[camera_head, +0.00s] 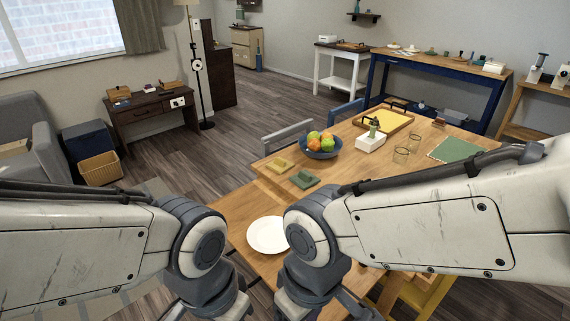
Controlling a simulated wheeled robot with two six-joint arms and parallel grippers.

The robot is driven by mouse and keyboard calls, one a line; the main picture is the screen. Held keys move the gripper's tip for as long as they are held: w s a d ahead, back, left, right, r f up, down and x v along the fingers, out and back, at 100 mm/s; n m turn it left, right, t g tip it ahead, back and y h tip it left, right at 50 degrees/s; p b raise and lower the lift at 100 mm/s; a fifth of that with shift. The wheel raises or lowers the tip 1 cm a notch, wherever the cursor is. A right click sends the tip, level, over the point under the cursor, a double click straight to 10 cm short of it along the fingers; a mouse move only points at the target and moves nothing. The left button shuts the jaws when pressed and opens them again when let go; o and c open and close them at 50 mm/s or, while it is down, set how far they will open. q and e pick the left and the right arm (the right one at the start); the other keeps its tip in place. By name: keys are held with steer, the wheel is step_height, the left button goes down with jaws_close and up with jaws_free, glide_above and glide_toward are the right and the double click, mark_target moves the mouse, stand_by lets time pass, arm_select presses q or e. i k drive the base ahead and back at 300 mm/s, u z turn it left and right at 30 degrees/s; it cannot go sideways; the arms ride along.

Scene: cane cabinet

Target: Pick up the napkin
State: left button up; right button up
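My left gripper (207,306) and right gripper (322,306) are at the bottom edge of the view, below the wrists. Their fingertips are cut off or hidden, so I cannot see whether they are open or hold anything.
A white plate (267,235) lies near the front edge, close to my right wrist. A blue fruit bowl (321,152) stands behind the cloths. Chairs flank the table.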

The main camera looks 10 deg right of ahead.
mark_target(304, 179)
steer(key=u, duration=1)
steer(key=k, duration=1.3)
steer(key=u, duration=0.95)
steer(key=i, duration=1.1)
steer(key=z, duration=0.3)
steer(key=i, duration=2.05)
steer(key=z, duration=0.7)
steer(key=i, duration=1.35)
steer(key=z, duration=1.95)
steer(key=i, duration=1.05)
steer(key=z, duration=0.85)
